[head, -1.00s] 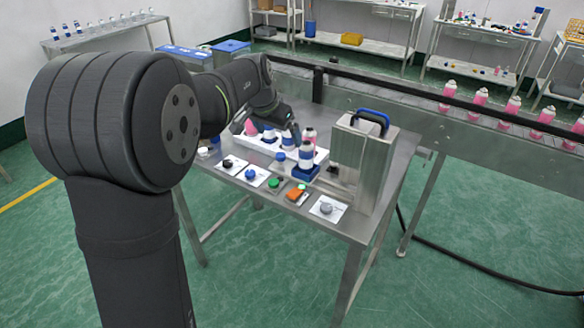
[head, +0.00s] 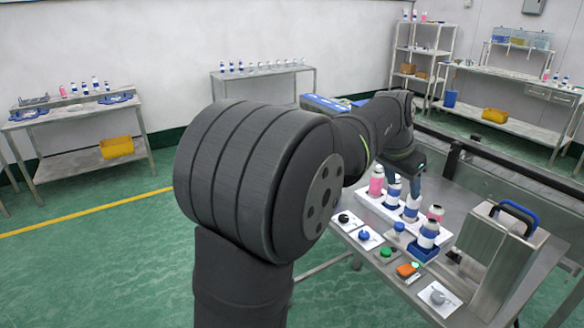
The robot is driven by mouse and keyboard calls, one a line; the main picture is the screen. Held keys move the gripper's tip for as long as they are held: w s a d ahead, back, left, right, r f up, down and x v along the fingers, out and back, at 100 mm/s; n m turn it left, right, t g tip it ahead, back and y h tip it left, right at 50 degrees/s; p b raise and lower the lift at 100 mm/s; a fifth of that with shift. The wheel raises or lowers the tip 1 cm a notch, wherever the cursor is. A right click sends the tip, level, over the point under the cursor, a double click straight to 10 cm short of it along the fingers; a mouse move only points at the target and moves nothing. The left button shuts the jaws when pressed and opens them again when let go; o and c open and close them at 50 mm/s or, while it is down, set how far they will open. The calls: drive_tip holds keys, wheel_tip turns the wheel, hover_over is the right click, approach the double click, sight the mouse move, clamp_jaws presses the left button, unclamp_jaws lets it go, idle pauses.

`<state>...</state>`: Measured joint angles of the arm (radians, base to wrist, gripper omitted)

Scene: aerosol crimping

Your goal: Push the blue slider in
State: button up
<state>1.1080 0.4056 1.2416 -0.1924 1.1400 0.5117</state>
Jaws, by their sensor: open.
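The blue slider (head: 422,250) is a small blue block beside the metal crimping machine (head: 490,255) on the steel table. My gripper (head: 406,184) is open, behind the slider and over the white tray area. Its fingers are small and partly merge with the bottles behind, so contact cannot be told.
The white tray (head: 372,203) holds a pink bottle (head: 376,181) and blue-banded bottles. Buttons on cards line the front edge: black, blue (head: 364,235), green (head: 386,252), orange (head: 407,270) and a grey knob (head: 438,298).

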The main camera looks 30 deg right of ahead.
sight(400, 225)
drive_tip(key=w+d+m, duration=0.1)
drive_tip(key=d+m, duration=0.1)
drive_tip(key=d+m+y, duration=0.1)
drive_tip(key=d+m, duration=0.1)
drive_tip(key=w+d+m+y, duration=0.1)
drive_tip(key=d+m, duration=0.1)
drive_tip(key=shift+w+d+f, duration=0.15)
drive_tip(key=shift+w+d, duration=0.1)
drive_tip(key=shift+w, duration=0.1)
drive_tip(key=d+f+m+y, duration=0.1)
drive_tip(key=f+m, duration=0.1)
drive_tip(key=f, duration=0.4)
drive_tip(key=w+d+f+m, duration=0.1)
drive_tip(key=f+m, duration=0.1)
drive_tip(key=f, duration=0.4)
drive_tip(key=d+f+m+y, duration=0.1)
drive_tip(key=f+m, duration=0.1)
drive_tip(key=f, duration=0.5)
drive_tip(key=shift+w+d+m+y, duration=0.3)
drive_tip(key=shift+d+m, duration=0.05)
drive_tip(key=shift+m, duration=0.05)
drive_tip(key=shift+c, duration=0.3)
clamp_jaws()
